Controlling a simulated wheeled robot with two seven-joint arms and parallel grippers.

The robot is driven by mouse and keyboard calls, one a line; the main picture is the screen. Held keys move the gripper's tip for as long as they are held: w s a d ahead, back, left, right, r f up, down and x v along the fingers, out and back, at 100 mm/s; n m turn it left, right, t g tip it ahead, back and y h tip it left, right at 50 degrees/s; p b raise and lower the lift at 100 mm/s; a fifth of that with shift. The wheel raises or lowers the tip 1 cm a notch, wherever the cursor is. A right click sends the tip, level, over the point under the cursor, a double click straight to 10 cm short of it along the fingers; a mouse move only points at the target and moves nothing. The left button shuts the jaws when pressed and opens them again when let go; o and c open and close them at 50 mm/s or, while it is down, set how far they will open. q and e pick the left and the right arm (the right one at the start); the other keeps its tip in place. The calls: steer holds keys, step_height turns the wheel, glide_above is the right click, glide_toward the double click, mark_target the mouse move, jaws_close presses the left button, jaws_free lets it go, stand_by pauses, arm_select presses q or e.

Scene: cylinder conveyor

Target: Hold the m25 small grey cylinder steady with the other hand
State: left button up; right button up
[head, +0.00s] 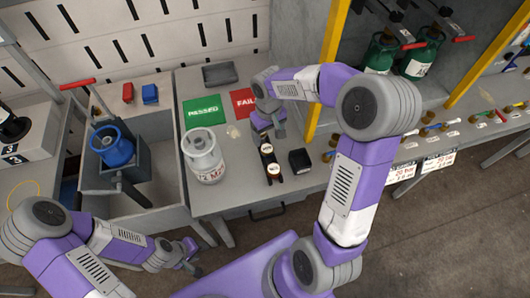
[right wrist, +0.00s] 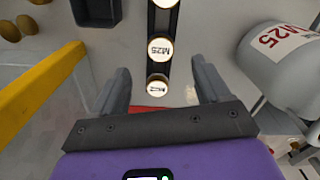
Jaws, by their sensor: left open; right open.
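The small grey cylinder (head: 203,158) stands upright on the grey table, in the middle-left of the head view. Its white label is partly readable there; in the right wrist view the cylinder (right wrist: 285,60) shows a red M25 at upper right. My left gripper (head: 191,257) is open and empty, below the cylinder in the picture and apart from it. My right gripper (head: 268,128) is open, to the right of the cylinder. Its fingers (right wrist: 161,88) show on either side of a black holder with M25-marked round caps (right wrist: 160,50); I cannot tell whether they touch it.
A black box (head: 299,161) sits right of the holder. A blue cylinder (head: 112,147) stands in a clamp at left. A yellow post (head: 325,65) rises close to my right arm.

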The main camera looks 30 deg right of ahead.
mark_target(267, 148)
steer(key=f+b, duration=0.1)
steer(key=f, duration=0.1)
steer(key=f+b, duration=0.1)
steer(key=f, duration=0.2)
steer(key=f+b, duration=0.1)
steer(key=f, duration=0.2)
steer(key=shift+w+f, duration=0.15)
steer(key=shift+w, duration=0.15)
steer(key=c, duration=1.2)
steer(key=shift+r, duration=0.2)
